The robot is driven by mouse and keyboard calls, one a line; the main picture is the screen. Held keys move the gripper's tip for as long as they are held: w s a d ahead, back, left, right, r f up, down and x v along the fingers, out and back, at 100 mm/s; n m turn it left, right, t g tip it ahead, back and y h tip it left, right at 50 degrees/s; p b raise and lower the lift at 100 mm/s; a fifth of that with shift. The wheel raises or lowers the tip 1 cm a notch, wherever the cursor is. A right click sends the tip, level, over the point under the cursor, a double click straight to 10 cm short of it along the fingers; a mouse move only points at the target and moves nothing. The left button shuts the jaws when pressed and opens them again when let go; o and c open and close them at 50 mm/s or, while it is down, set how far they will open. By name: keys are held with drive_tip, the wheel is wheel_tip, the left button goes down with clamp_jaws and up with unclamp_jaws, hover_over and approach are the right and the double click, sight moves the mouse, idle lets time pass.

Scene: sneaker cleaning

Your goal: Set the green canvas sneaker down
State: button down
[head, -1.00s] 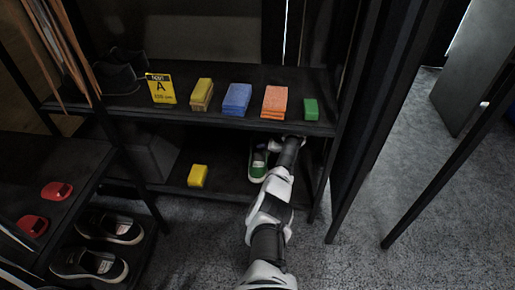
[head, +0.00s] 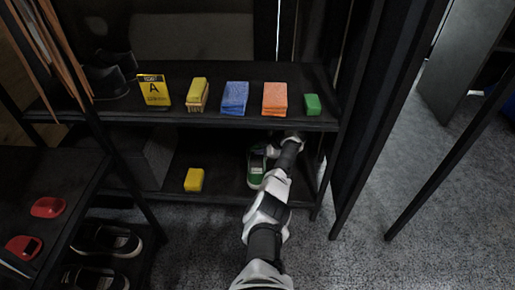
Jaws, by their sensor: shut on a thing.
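The green canvas sneaker (head: 256,168) is at the lower shelf of the black rack, toward its right end. It has a white sole edge and its near end points toward me. My arm reaches in under the upper shelf, and my gripper (head: 272,150) is at the sneaker's right side, shut on it. The fingertips are mostly hidden by my own wrist and the shelf's shadow. I cannot tell whether the sole touches the lower shelf (head: 225,186).
The upper shelf (head: 210,117) holds a yellow card (head: 154,91), a yellow brush (head: 196,94), blue (head: 234,97), orange (head: 275,98) and green (head: 312,104) blocks. A yellow block (head: 194,180) sits left of the sneaker. Dark rack posts stand at right.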

drive_tip(key=c, duration=1.2)
unclamp_jaws()
drive_tip(key=shift+f, duration=0.15)
drive_tip(key=shift+c, duration=0.2)
drive_tip(key=shift+d, duration=0.1)
drive_tip(key=p+v, duration=0.3)
drive_tip(key=v, duration=0.4)
drive_tip(key=shift+r, duration=0.3)
drive_tip(key=shift+s, duration=0.15)
